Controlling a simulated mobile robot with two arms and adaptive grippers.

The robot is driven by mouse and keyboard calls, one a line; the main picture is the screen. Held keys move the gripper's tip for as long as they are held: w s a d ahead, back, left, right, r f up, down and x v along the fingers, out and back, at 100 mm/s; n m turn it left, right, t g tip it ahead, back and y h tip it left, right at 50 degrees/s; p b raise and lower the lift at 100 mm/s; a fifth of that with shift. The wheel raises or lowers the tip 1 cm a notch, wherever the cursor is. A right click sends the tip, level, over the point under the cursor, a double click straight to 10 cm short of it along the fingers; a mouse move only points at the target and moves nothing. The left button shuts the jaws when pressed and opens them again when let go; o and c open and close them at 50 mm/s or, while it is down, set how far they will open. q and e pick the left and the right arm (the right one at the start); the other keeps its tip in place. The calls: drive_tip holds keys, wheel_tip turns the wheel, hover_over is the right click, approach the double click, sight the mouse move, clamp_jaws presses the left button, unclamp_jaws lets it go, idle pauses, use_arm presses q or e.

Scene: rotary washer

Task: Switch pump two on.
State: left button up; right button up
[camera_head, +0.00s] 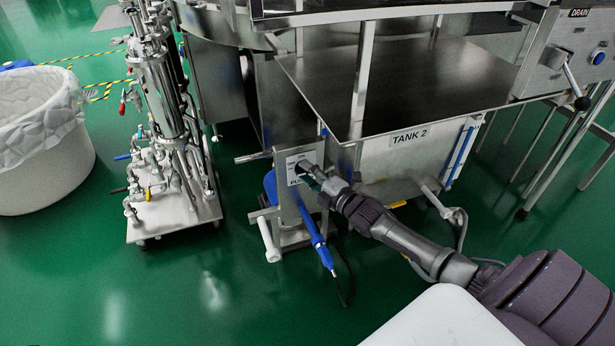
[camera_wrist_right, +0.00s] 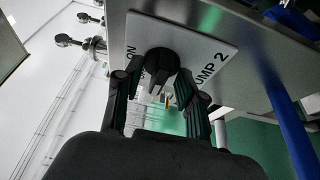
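The pump two switch is a black rotary knob (camera_wrist_right: 161,62) on a white label plate (camera_wrist_right: 205,42) in the right wrist view. The plate reads "ON" on the left and "UMP 2" on the right, its first letter hidden. My right gripper (camera_head: 313,172) reaches the panel from the right. Its two fingers (camera_wrist_right: 158,84) are apart, one on each side of the knob. I cannot tell whether they touch it. My left gripper is not in view.
A metal tabletop (camera_head: 430,85) overhangs just above the panel, over the "TANK 2" sign (camera_head: 409,137). A blue-handled tool (camera_head: 315,235) with a cable hangs beside the panel. A piping cart (camera_head: 175,215) and a white lined bin (camera_head: 40,150) stand left. Green floor is free in front.

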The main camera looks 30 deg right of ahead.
drive_tip(key=shift+w, duration=0.15)
drive_tip(key=shift+c, duration=0.3)
clamp_jaws()
drive_tip(key=shift+f+m, duration=0.1)
drive_tip(key=shift+m, duration=0.2)
drive_tip(key=shift+a+f+m+t+h+b, duration=0.15)
drive_tip(key=shift+m+t+h, duration=0.85)
drive_tip(key=shift+m, duration=2.6)
drive_tip(key=shift+a+m+t+h+b, duration=0.1)
drive_tip(key=shift+m+t+h, duration=0.25)
drive_tip(key=shift+m+h, duration=2.25)
drive_tip(key=shift+a+f+m+t+h+b, duration=0.25)
drive_tip(key=shift+m+t, duration=0.4)
drive_tip(key=shift+m, duration=3.95)
drive_tip(key=shift+d+r+m+h, duration=0.15)
drive_tip(key=shift+d+m+h, duration=0.05)
drive_tip(key=shift+m+h, duration=0.1)
drive_tip(key=shift+o, duration=0.3)
unclamp_jaws()
